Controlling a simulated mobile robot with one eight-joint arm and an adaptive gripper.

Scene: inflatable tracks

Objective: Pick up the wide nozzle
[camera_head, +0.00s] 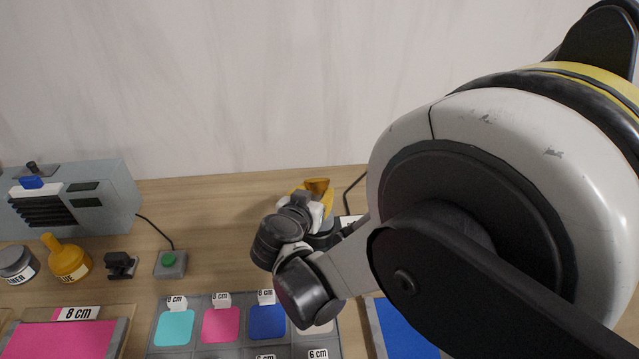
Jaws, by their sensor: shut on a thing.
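An orange flared piece (319,186), which looks like the wide nozzle, shows at the back of the wooden table, just right of the picture's middle. My gripper (316,208) is at this piece and shut on it. My wrist and arm links cover the lower part of the piece and most of the fingers. I cannot tell whether the piece touches the table or is raised.
A grey machine (115,200) stands at the back left. In front are a yellow glue bottle (68,262), a grey container (15,264), a black clamp-like part (121,265) and a green button box (170,264). A grey tray (197,347) holds several coloured squares. A blue sheet (400,335) lies right.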

